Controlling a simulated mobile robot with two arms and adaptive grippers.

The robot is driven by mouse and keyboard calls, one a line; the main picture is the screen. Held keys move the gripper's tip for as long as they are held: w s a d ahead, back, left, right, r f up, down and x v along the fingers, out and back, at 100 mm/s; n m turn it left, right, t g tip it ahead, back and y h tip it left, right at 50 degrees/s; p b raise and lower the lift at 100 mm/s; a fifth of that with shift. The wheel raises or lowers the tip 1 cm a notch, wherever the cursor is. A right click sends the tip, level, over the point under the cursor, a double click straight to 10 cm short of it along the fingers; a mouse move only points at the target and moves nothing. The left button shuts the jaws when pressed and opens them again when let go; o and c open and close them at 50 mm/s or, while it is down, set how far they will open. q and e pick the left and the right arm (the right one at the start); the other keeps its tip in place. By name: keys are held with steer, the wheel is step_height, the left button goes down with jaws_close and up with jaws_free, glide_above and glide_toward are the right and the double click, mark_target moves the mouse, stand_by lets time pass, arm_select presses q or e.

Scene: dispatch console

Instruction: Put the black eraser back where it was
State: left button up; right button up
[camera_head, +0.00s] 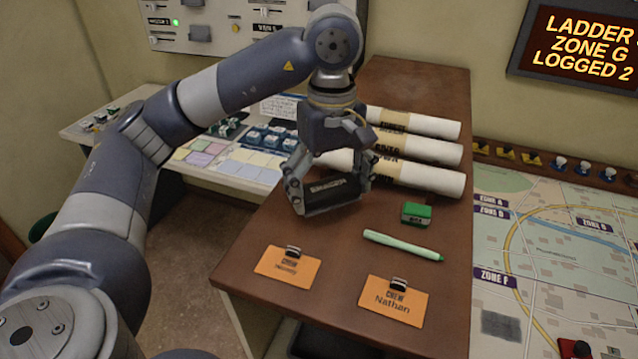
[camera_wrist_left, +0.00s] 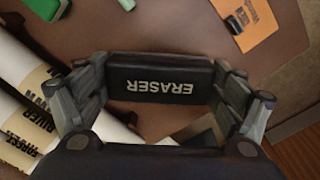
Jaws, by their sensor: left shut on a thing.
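The black eraser (camera_head: 332,192) has pale lettering reading ERASER. My left gripper (camera_head: 330,190) is shut on it, one finger at each end, over the left part of the brown desk top (camera_head: 330,235). In the left wrist view the eraser (camera_wrist_left: 160,82) lies between the two fingertips (camera_wrist_left: 160,85) with its lettering upside down. I cannot tell whether its underside touches the desk. My right gripper does not show in either view.
Rolled white papers (camera_head: 430,151) lie behind and right of the eraser. A green block (camera_head: 416,213), a green marker (camera_head: 403,246) and two orange crew cards (camera_head: 288,262) (camera_head: 394,300) lie nearer. A map table (camera_head: 545,260) stands right. Bare desk lies between eraser and cards.

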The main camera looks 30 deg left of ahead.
mark_target(319, 194)
arm_select(q)
steer(key=shift+w+a, duration=0.3)
steer(key=shift+a, duration=0.45)
steer(key=shift+w+a, duration=0.1)
steer(key=shift+a, duration=0.2)
steer(key=shift+w+a+f+p, duration=0.1)
steer(key=shift+f+p, duration=0.1)
steer(key=shift+f, duration=0.4)
steer(key=shift+a+f+p, duration=0.15)
steer(key=shift+f+p, duration=0.05)
steer(key=shift+f, duration=0.4)
steer(key=shift+w+a+f+p, duration=0.1)
steer(key=shift+f+p, duration=0.1)
steer(key=shift+f, duration=0.4)
steer(key=shift+s, duration=0.1)
steer(key=shift+f+b, duration=0.3)
steer(key=shift+f, duration=0.05)
steer(key=o, duration=0.8)
steer(key=shift+r, duration=0.1)
steer(key=shift+c, duration=0.2)
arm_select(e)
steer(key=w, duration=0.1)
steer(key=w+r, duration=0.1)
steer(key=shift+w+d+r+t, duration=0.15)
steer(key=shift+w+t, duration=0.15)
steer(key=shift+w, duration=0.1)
arm_select(q)
steer(key=shift+r, duration=0.1)
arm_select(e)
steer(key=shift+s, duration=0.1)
